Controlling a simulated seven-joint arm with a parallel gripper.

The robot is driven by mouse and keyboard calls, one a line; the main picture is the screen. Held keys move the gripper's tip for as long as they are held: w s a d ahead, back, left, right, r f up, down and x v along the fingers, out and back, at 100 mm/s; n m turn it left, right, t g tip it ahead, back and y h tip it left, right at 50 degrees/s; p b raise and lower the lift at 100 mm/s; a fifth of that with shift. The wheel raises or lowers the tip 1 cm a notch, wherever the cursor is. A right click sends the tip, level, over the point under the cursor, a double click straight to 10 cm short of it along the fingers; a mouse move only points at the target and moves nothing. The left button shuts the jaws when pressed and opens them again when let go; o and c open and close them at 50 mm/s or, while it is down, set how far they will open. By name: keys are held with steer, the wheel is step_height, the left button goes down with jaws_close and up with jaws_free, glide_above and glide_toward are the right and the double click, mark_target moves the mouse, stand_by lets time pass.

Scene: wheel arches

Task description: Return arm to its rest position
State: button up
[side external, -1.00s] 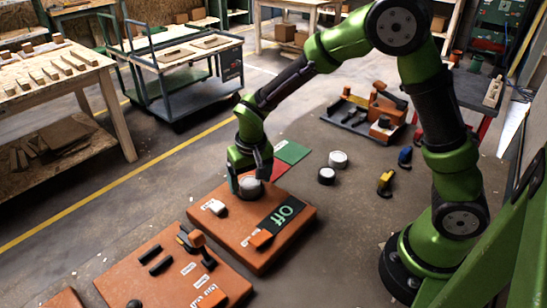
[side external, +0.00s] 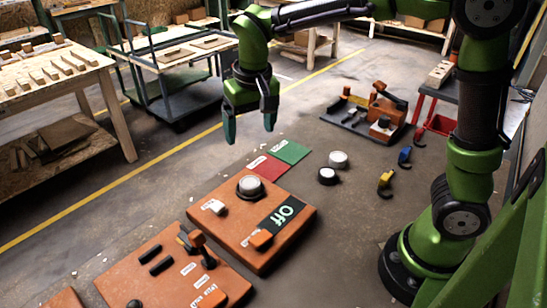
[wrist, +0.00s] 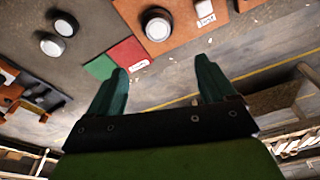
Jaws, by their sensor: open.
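My gripper (side external: 249,125) is raised in the air above and behind the orange panel (side external: 210,232) in the side external view. Its two teal fingers are apart, with nothing between them. They also show spread and empty in the wrist view (wrist: 155,85). The round button also shows at the top of the wrist view (wrist: 158,27).
Red (side external: 268,167) and green (side external: 289,151) mats lie behind the panel. Two round white-topped pieces (side external: 338,159) (side external: 327,176) stand to their right. A second orange panel (side external: 165,285) with levers is in front. A cart (side external: 175,75) and wooden bench (side external: 110,90) stand at the left.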

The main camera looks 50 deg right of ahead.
steer(key=s+d+r+t+y, duration=0.1)
steer(key=s+d+t, duration=0.1)
steer(key=s, duration=0.6)
steer(key=s+d+r+t+y, duration=0.1)
steer(key=s+d+r+t, duration=0.1)
steer(key=s, duration=0.6)
steer(key=shift+d+t, duration=0.35)
steer(key=shift+t, duration=0.35)
